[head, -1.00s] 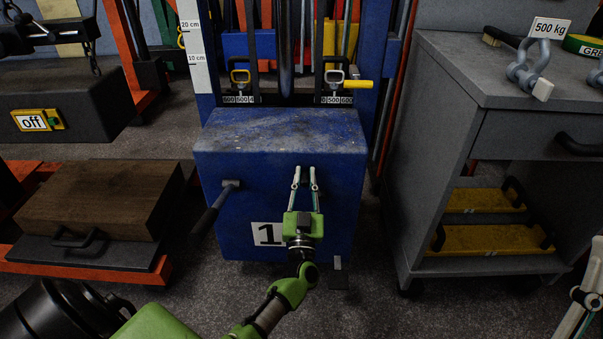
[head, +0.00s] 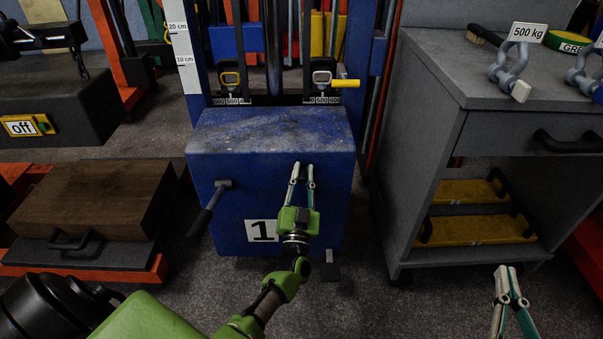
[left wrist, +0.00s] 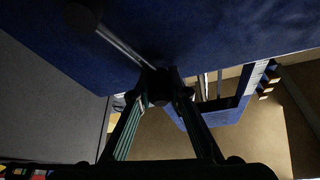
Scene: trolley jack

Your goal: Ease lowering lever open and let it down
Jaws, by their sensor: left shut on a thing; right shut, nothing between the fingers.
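The blue jack body (head: 270,135) stands in the middle, with a "1" label on its front. My left gripper (head: 302,168) reaches up to the right half of that front face. In the left wrist view its fingers (left wrist: 158,92) close around a dark end piece (left wrist: 158,84). A thin grey rod (left wrist: 122,46) runs from there to a dark round part; this looks like the lowering lever. In the head view the lever is hidden or too small to tell. My right gripper (head: 507,285) is shut and empty at the lower right, apart from everything.
A black-gripped handle (head: 207,208) sticks out of the jack's front left. A pedal (head: 330,270) is low at its right. A grey cart (head: 425,75) with shackles stands right; a wooden block (head: 90,195) lies left. Two shackle-like hooks sit on the forks above.

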